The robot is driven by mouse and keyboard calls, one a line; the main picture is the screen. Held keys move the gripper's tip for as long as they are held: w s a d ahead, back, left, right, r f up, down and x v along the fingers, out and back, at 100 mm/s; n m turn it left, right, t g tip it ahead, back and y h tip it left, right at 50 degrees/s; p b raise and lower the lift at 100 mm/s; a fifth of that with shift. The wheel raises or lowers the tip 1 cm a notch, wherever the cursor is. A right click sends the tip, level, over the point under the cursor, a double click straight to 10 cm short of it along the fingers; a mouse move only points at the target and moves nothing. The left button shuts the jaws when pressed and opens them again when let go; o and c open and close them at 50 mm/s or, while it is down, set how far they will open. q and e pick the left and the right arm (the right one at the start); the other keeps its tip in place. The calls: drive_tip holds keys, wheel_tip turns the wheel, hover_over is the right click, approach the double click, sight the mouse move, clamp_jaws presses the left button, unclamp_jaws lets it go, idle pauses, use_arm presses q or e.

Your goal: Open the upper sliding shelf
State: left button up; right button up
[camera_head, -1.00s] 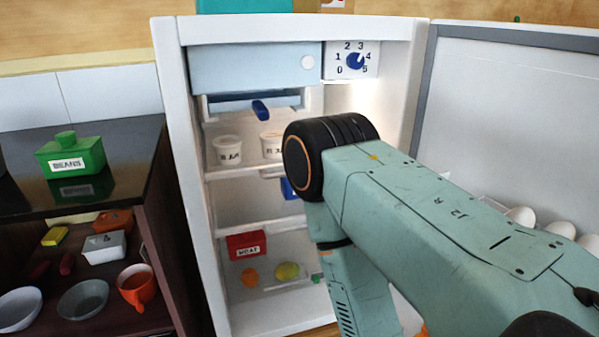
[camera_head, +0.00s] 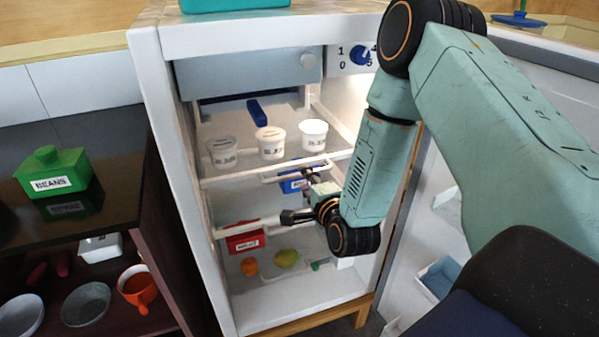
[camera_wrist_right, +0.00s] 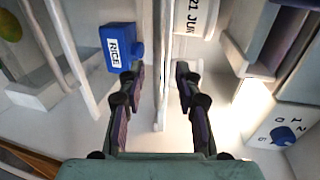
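The fridge stands open. Its upper sliding shelf (camera_head: 232,178) is a white wire-edged shelf bearing several white cups (camera_head: 270,143). A white handle bar (camera_head: 285,178) runs below its front edge. My right gripper (camera_head: 306,190) is in front of this bar, partly hidden by its own wrist. In the right wrist view my right gripper (camera_wrist_right: 160,78) is open, with a white bar (camera_wrist_right: 160,40) of the shelf running between its fingers. Contact is not clear. My left gripper is not in view.
A blue RICE box (camera_wrist_right: 122,47) is close to the fingers. Below are a red MEAT box (camera_head: 244,240) and fruit (camera_head: 286,258). The open door (camera_head: 520,50) is right; a dark cabinet (camera_head: 100,200) is left.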

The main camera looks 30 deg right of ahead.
sight(301, 176)
drive_tip(key=x, duration=0.5)
drive_tip(key=shift+s+f+b, duration=0.1)
drive_tip(key=shift+f+b, duration=0.1)
drive_tip(key=shift+b, duration=0.1)
drive_tip(key=shift+s+a+r, duration=0.15)
drive_tip(key=shift+r, duration=0.1)
drive_tip(key=shift+d+f, duration=0.2)
drive_tip(key=c, duration=0.4)
drive_tip(key=shift+a+r, duration=0.1)
drive_tip(key=shift+r, duration=0.05)
clamp_jaws()
